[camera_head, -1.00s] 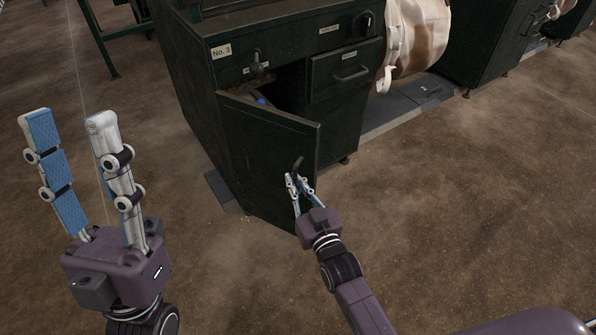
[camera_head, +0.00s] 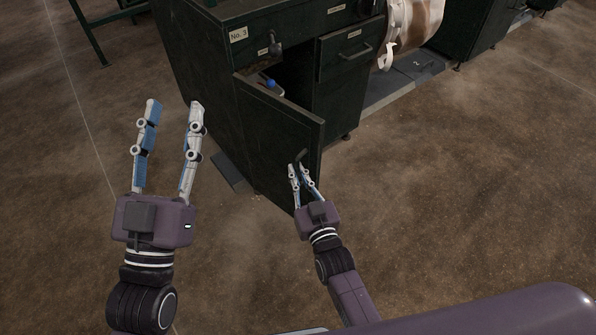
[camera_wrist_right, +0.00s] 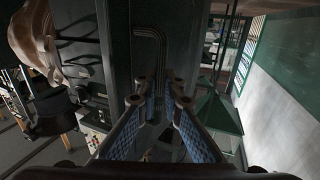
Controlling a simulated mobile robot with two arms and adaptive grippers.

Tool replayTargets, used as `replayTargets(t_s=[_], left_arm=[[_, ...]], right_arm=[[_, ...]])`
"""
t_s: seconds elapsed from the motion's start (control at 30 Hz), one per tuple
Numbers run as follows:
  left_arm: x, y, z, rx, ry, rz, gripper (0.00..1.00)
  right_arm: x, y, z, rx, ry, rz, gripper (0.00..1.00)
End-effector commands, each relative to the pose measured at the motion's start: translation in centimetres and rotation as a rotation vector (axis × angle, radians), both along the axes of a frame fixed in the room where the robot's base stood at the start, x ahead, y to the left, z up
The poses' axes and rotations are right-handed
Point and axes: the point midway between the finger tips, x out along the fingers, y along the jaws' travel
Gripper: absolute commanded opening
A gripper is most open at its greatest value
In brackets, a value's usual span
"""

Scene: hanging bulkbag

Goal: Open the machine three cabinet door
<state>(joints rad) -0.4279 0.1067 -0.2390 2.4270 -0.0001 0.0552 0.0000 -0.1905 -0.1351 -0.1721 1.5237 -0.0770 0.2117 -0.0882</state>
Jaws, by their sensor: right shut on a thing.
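The dark green cabinet (camera_head: 210,100) carries a "No. 3" label (camera_head: 238,34) on its front. Its door (camera_head: 278,135) stands partly open, swung out toward me from its left side. My right gripper (camera_head: 300,172) is at the free edge of the door, shut on the dark door handle (camera_head: 301,156). In the right wrist view the handle (camera_wrist_right: 150,48) is a bent bar running down between the fingers (camera_wrist_right: 161,92). My left gripper (camera_head: 172,106) is open and empty, fingers pointing up, left of the door in the picture.
A blue-capped item (camera_head: 271,84) shows inside the cabinet opening. A drawer (camera_head: 350,45) with a handle sits right of the opening. A pale bulk bag (camera_head: 412,28) hangs beyond. Brown floor (camera_head: 450,180) is clear in front and to the right.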

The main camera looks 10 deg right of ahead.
Motion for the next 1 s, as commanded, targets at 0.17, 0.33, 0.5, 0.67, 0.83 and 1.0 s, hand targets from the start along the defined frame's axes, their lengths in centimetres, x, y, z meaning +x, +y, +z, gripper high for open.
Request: replayTargets(t_s=[0.17,0.33,0.5,0.67,0.83,1.0], left_arm=[[0.0,0.0,0.0,0.000,0.000,0.000,0.40],[0.0,0.0,0.0,0.000,0.000,0.000,0.40],[0.0,0.0,0.0,0.000,-0.001,0.000,0.40],[0.0,0.0,0.0,-0.001,-0.002,0.000,0.40],[0.0,0.0,0.1,-0.001,-0.002,0.000,0.40],[0.0,0.0,0.0,-0.001,-0.002,0.000,0.40]], right_arm=[[0.0,0.0,0.0,0.000,0.000,0.000,0.00],[0.0,0.0,0.0,0.000,0.000,0.001,0.17],[0.0,0.0,0.0,0.000,0.000,0.001,0.25],[0.0,0.0,0.0,0.000,0.000,0.001,0.25],[-1.1,-0.2,-0.1,0.000,0.002,0.001,0.25],[-4.3,-0.7,-0.2,-0.001,0.004,0.001,0.25]])
